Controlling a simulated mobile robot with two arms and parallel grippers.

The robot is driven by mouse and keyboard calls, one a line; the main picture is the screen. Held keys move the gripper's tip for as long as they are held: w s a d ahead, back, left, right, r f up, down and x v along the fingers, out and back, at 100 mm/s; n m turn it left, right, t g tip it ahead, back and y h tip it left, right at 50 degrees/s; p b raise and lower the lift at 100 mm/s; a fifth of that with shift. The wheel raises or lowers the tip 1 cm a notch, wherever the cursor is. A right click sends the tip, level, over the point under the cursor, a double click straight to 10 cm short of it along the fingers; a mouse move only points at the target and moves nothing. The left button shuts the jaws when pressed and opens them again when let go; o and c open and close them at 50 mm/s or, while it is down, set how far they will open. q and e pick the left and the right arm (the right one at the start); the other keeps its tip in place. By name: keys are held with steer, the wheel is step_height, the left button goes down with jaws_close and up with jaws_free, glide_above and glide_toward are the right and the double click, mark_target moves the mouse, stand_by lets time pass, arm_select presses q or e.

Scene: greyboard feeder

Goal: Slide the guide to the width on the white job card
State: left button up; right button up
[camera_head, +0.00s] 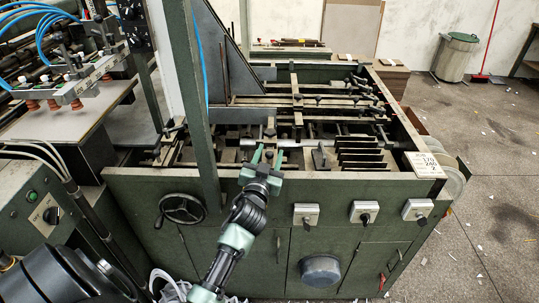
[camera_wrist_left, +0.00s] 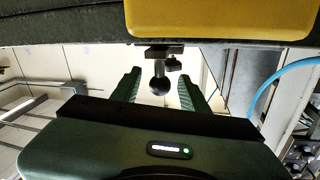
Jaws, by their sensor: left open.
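The white job card (camera_head: 425,164) lies on the front right corner of the green feeder and shows the printed figures 170, 240 and 2. My left gripper (camera_head: 266,155) reaches over the feeder's front edge, fingers pointing into the machine. In the left wrist view the gripper (camera_wrist_left: 160,80) is open, one finger on each side of a dark ball knob (camera_wrist_left: 159,87) on a short stem. The knob appears apart from both fingers. I cannot tell for sure whether this knob belongs to the guide. My right gripper is not in view.
The feeder's front panel (camera_head: 260,215) carries a handwheel (camera_head: 181,210) and several switch boxes. A row of dark upright plates (camera_head: 360,152) stands right of my gripper. A yellow block (camera_wrist_left: 220,18) is close above the knob. A green post (camera_head: 190,100) rises to the left.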

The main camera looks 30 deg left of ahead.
arm_select(q)
steer(key=b+v, duration=0.1)
steer(key=v, duration=0.6)
steer(key=shift+s+d+b, duration=0.2)
steer(key=shift+s+b, duration=0.1)
steer(key=shift+b, duration=0.1)
